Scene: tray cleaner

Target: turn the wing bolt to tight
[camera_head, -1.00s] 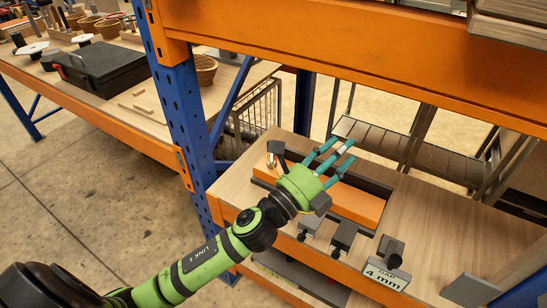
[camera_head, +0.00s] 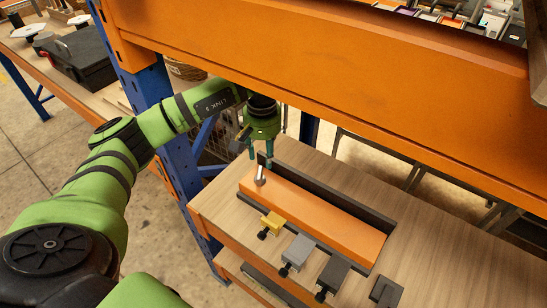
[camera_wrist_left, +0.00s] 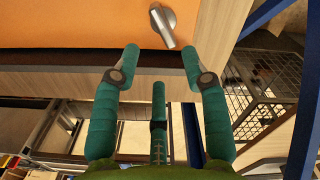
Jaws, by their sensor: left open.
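The wing bolt (camera_head: 260,175) is a small silver metal piece with a flat lever. It stands at the far left end of the orange block (camera_head: 330,222) on the wooden shelf. In the left wrist view the wing bolt (camera_wrist_left: 165,24) lies just beyond the fingertips, its lever slanting toward the lower right. My left gripper (camera_head: 261,161) hangs above and just behind the bolt, with teal fingers pointing down. In the left wrist view the gripper (camera_wrist_left: 161,58) is open, its fingers spread and nothing between them. My right gripper is not in view.
A dark strip (camera_head: 345,203) runs along the block's back edge. Yellow (camera_head: 272,222), grey (camera_head: 298,250) and black (camera_head: 333,273) clamp-like pieces line its front. A blue rack post (camera_head: 180,150) stands left. An orange beam (camera_head: 330,75) crosses above. Bare shelf (camera_head: 450,250) lies right.

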